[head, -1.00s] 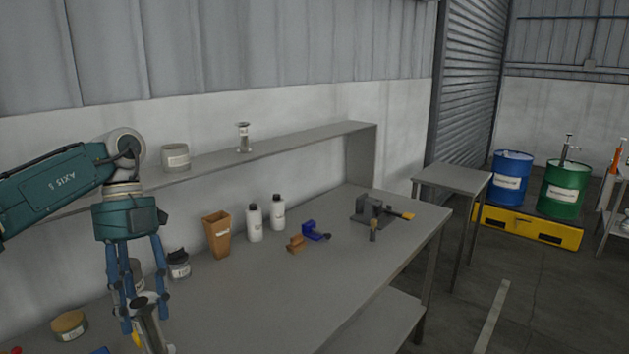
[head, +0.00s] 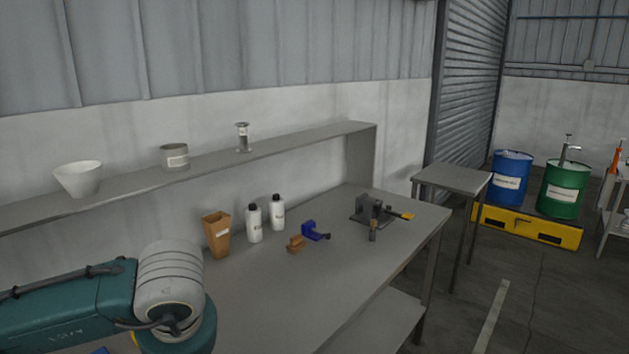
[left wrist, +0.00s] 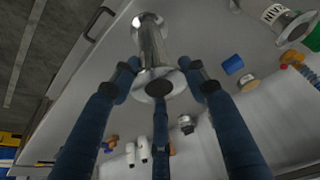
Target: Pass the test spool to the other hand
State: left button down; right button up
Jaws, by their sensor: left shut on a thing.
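The test spool (left wrist: 152,47), a shiny metal tube with a round flange at each end, shows in the left wrist view. My left gripper (left wrist: 160,75) has its blue fingers closed around the spool near its closer flange. The far flange points to the top of that view, over the grey bench top. In the head view only my left arm shows at the lower left; its gripper and the spool are out of frame. My right gripper is in neither view.
The bench (head: 290,285) carries a brown tapered container (head: 216,236), white bottles (head: 254,223), a blue clamp-like part (head: 314,231) and a dark fixture (head: 373,212). The shelf behind holds a white bowl (head: 78,179), a grey pot (head: 175,156) and a small flanged piece (head: 242,138).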

pick_arm(q)
jog(key=shift+s+d+f+m+t+h, duration=0.2)
jog(key=shift+s+d+m+h, duration=0.25)
jog(key=shift+m, duration=0.8)
jog(key=shift+s+d+f+m+t+h, duration=0.15)
jog(key=shift+s+d+f+m+h, duration=0.2)
jog(key=shift+m, duration=0.85)
jog(key=shift+s+d+f+m+t+h, duration=0.15)
jog(key=shift+s+d+m+h, duration=0.3)
jog(key=shift+m, duration=0.8)
jog(key=shift+w, duration=0.1)
